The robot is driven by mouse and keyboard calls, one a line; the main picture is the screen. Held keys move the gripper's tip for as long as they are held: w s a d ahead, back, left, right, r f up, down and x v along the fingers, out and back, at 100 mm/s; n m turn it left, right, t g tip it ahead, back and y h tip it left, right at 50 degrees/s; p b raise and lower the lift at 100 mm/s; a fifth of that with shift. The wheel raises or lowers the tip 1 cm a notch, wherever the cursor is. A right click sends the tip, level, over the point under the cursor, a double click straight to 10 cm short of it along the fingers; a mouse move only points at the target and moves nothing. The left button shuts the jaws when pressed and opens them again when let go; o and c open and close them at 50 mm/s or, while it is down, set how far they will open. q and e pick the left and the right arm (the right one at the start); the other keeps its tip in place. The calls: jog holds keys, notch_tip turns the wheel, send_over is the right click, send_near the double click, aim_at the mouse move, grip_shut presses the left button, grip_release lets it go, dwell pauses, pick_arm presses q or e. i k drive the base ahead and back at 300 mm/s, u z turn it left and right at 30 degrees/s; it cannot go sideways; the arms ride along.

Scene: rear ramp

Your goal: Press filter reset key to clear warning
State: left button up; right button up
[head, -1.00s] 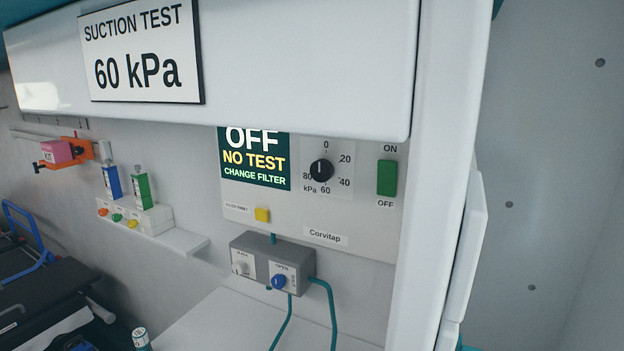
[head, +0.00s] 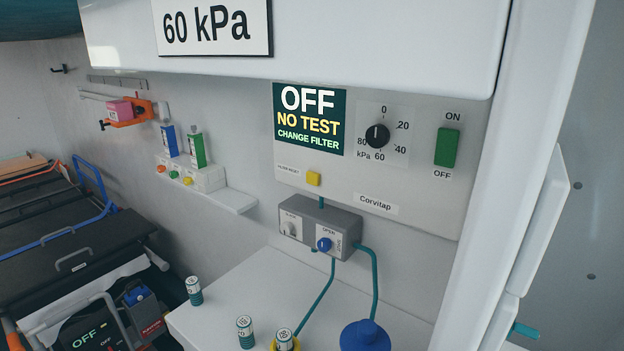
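The yellow filter reset key (head: 314,178) sits low on the pale suction panel (head: 420,205), beside a small label. The panel's dark green display (head: 310,119) reads OFF, NO TEST, CHANGE FILTER. Right of it are a black kPa dial (head: 377,136), its pointer direction too small to be sure of, and a green ON/OFF switch (head: 446,147). Neither of my grippers shows in the head view, and nothing touches the key.
A grey valve box (head: 320,228) with a blue knob and teal hoses hangs below the panel. Several small canisters (head: 245,332) and a blue-topped vessel (head: 365,336) stand on the white counter (head: 270,285). An overhanging white cabinet (head: 390,40) is above. A stretcher (head: 70,235) is at left.

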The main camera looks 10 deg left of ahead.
aim_at(313, 178)
jog(key=z, duration=2.05)
jog(key=k, duration=0.6)
jog(key=u, duration=0.8)
